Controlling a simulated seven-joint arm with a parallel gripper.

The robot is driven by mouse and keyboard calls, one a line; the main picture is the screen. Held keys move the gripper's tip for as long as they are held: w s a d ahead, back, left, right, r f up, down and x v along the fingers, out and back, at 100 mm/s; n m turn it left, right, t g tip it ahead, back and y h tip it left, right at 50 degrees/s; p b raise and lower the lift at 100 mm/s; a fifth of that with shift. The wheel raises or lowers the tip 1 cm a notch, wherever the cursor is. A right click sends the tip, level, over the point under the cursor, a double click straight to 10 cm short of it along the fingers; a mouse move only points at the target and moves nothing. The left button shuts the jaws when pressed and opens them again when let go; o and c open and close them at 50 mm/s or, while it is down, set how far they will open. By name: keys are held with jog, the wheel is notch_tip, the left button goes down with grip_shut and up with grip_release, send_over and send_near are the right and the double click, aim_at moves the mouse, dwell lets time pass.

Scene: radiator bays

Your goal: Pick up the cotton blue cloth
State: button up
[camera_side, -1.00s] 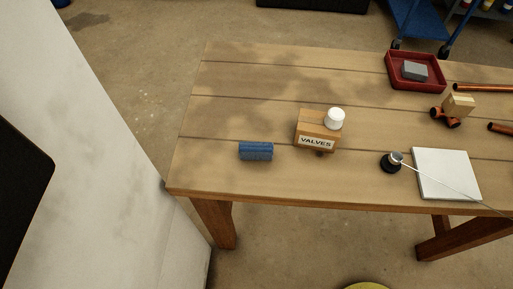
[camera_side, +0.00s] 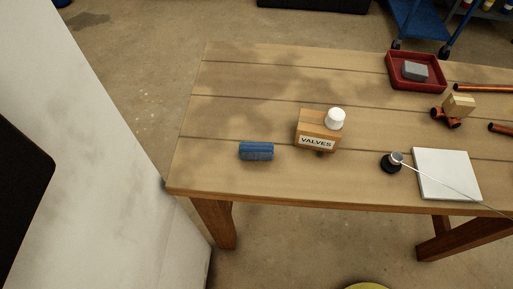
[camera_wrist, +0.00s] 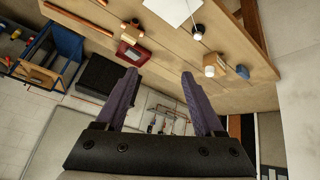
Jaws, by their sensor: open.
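The blue cloth (camera_side: 256,151), a small folded block, lies on the wooden table (camera_side: 230,90) near its front left, left of the wooden VALVES box (camera_side: 318,130). In the wrist view the cloth (camera_wrist: 242,72) is small, at the right near the table's edge. My gripper (camera_wrist: 160,78) is open, with nothing between its two dark fingers. It is well apart from the cloth. My gripper does not show in the side view.
A white knob-like piece (camera_side: 335,118) is at the VALVES box. A black piece (camera_side: 390,163) with a thin line stands beside a white plate (camera_side: 446,174). A red tray (camera_side: 416,86) holds a grey block. Copper pipes (camera_side: 482,87) lie at right. The table left of the cloth is clear.

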jog(key=w+a+r+n+g+y, duration=0.1)
jog(key=w+a+n, duration=0.2)
jog(key=w+a, duration=0.3)
jog(key=w+a+r+n+y, duration=0.1)
jog(key=w+a+r+n, duration=0.1)
jog(key=w+a, duration=0.35)
jog(key=n+g, duration=0.6)
jog(key=n, duration=0.1)
send_over(258, 145)
jog(key=d, duration=0.5)
notch_tip(258, 145, down, 24)
jog(key=shift+y, duration=0.3)
jog(key=x, duration=0.7)
jog(key=shift+s+a, duration=0.1)
jog(key=shift+s, duration=0.25)
jog(key=shift+w+x, duration=0.2)
jog(key=shift+x, duration=1.25)
jog(key=shift+w+x, duration=0.2)
jog(key=shift+x, duration=1.2)
jog(key=shift+a+r, duration=0.1)
jog(key=shift+a, duration=0.05)
grip_shut()
